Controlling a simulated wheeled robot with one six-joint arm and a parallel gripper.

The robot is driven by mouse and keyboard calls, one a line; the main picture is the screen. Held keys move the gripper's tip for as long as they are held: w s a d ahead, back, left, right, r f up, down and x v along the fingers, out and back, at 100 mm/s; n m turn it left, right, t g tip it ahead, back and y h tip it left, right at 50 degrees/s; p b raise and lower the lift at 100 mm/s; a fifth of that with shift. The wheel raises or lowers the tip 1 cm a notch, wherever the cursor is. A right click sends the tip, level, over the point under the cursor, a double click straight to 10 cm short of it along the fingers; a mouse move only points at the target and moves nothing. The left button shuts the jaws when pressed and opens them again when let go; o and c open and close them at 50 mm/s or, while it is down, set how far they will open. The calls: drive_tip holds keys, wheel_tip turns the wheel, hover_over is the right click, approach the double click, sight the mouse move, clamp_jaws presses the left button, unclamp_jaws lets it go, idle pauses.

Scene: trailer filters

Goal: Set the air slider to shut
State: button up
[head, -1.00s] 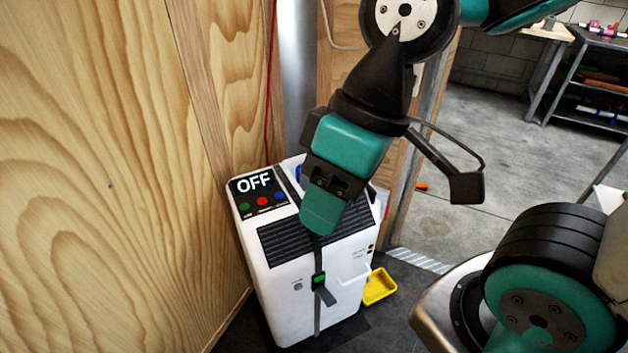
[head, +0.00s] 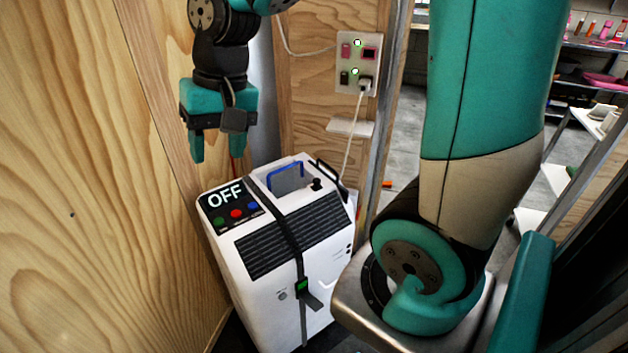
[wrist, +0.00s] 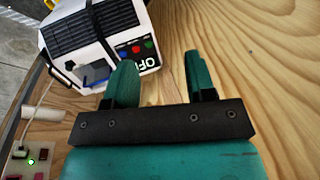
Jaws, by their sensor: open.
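A white machine (head: 262,290) with a dark panel reading OFF (head: 225,198) stands by the plywood wall. A small black knob (head: 316,184) stands on its top beside a recess with a blue frame (head: 285,170); I cannot tell if this knob is the air slider, nor its setting. The machine also shows at the upper left of the wrist view (wrist: 82,42). My gripper (head: 217,150) is open and empty, pointing down above and behind the OFF panel, apart from the machine. In the wrist view its two fingers (wrist: 158,65) are spread, with plywood between them.
A wall plate (head: 357,62) with lit sockets and a plugged-in white cord is behind the machine, above a small ledge (head: 349,127). A dark strap (head: 275,218) crosses the machine. The plywood wall (head: 90,180) is close on the left. Shelves stand at far right.

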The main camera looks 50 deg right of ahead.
drive_tip(key=w+d+f+m+h+b, duration=0.1)
drive_tip(key=w+d+f+m, duration=0.3)
drive_tip(key=d, duration=0.4)
drive_tip(key=w+d+f+m+h, duration=0.1)
drive_tip(key=w+d+f+m, duration=0.1)
drive_tip(key=w+d+m, duration=0.35)
drive_tip(key=m+g+b, duration=0.1)
drive_tip(key=m, duration=0.9)
hover_over(317, 180)
wheel_tip(317, 180, down, 7)
drive_tip(key=shift+n+h, duration=0.25)
drive_tip(key=shift+h, duration=0.05)
wheel_tip(317, 180, down, 15)
drive_tip(key=shift+f, duration=0.9)
drive_tip(key=shift+c, duration=0.4)
